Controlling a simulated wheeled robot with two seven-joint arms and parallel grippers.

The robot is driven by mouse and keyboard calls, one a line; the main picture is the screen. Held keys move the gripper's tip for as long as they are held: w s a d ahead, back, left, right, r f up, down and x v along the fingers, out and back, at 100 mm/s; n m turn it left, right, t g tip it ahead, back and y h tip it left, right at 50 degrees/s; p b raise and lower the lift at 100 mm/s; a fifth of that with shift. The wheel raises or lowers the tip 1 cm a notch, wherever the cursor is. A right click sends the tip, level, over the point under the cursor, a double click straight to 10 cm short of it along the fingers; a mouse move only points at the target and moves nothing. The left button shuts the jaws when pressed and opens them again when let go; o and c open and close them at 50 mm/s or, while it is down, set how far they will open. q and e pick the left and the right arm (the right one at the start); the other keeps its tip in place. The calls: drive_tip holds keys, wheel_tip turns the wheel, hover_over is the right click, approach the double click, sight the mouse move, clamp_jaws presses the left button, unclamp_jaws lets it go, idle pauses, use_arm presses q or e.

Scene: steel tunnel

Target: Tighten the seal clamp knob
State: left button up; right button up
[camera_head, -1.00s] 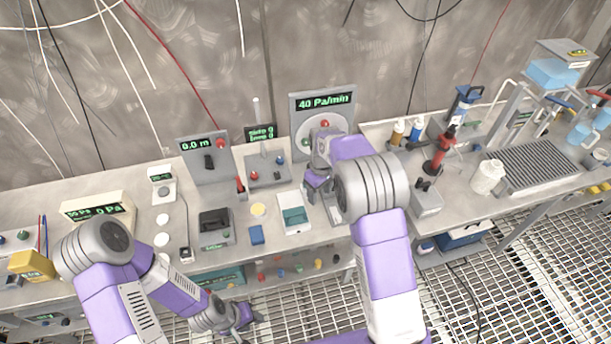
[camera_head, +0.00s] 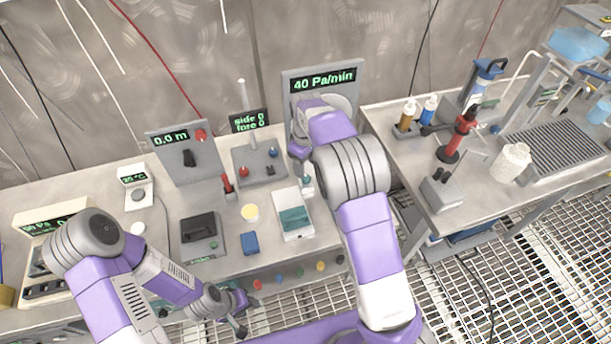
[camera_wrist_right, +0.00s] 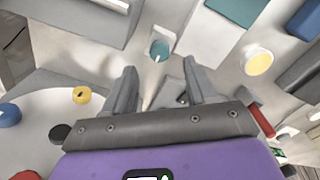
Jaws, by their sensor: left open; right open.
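The pressure panel (camera_head: 288,82) reads 40 Pa/min and stands upright at the back of the bench. Its pale round disc (camera_head: 347,103) is mostly hidden behind my right arm. In the right wrist view the disc (camera_wrist_right: 35,112) carries a yellow knob (camera_wrist_right: 81,95), a blue knob (camera_wrist_right: 9,112), a black knob (camera_wrist_right: 60,134) and a red one (camera_wrist_right: 25,175). I cannot tell which is the seal clamp knob. My right gripper (camera_wrist_right: 160,80) is open and empty, beside the disc, with a teal knob (camera_wrist_right: 160,50) beyond its fingertips. My left gripper (camera_head: 238,312) is open, low before the bench front.
A tray with a teal block (camera_head: 294,219), a blue block (camera_head: 249,243) and a yellow disc (camera_head: 250,212) lie on the bench. The 0.0 m panel (camera_head: 180,160) stands left. A red stand (camera_head: 460,137) and white bottle (camera_head: 512,162) occupy the right bench. Grating floor lies in front.

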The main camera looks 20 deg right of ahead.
sight(306, 177)
wheel_tip(306, 177, down, 6)
drive_tip(key=shift+r+b, duration=0.1)
drive_tip(key=shift+b, duration=0.45)
drive_tip(key=c, duration=1.1)
drive_tip(key=shift+o, duration=0.2)
